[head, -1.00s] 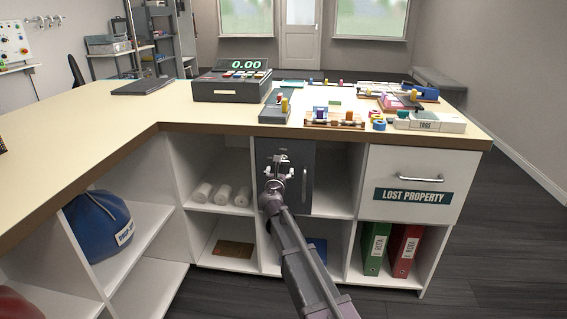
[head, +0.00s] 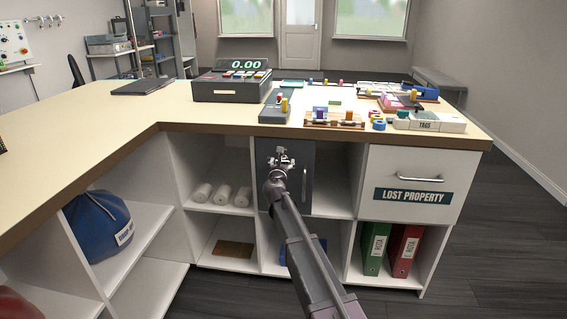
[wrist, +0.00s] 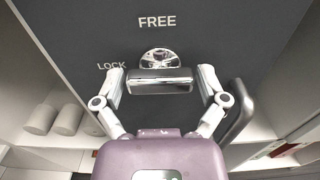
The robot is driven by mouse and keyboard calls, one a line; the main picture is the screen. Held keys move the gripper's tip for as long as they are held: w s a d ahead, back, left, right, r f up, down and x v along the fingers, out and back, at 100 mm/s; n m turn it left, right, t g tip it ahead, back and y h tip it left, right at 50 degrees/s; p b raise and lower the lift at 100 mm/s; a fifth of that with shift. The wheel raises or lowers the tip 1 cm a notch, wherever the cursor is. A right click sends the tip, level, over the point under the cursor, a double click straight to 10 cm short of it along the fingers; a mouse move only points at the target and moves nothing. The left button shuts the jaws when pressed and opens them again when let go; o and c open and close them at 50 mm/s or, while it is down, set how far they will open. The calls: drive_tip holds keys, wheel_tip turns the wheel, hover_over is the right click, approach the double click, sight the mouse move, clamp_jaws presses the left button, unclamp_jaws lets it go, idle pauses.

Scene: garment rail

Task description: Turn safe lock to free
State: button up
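The safe is the dark grey door (head: 268,152) under the counter; it also fills the wrist view (wrist: 235,35). White words FREE, above, and LOCK, at the left, are printed on it. Between and below them is a chrome lock knob (wrist: 160,82) with a round base, its bar lying level across the picture. My gripper (wrist: 162,76) has its two fingers spread, one beyond each end of the bar. I cannot tell whether they touch it. In the head view my gripper (head: 282,157) is in front of the door's upper part and hides the knob.
An upright door handle (head: 304,184) is close to the right of my gripper and shows in the wrist view (wrist: 237,112). White rolls (head: 222,194) lie in the left compartment. The lost property drawer (head: 412,170) is at the right. The counter top (head: 200,115) overhangs above.

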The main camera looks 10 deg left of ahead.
drive_tip(key=c, duration=0.5)
drive_tip(key=shift+d, duration=0.2)
drive_tip(key=shift+c, duration=0.2)
drive_tip(key=shift+a, duration=0.1)
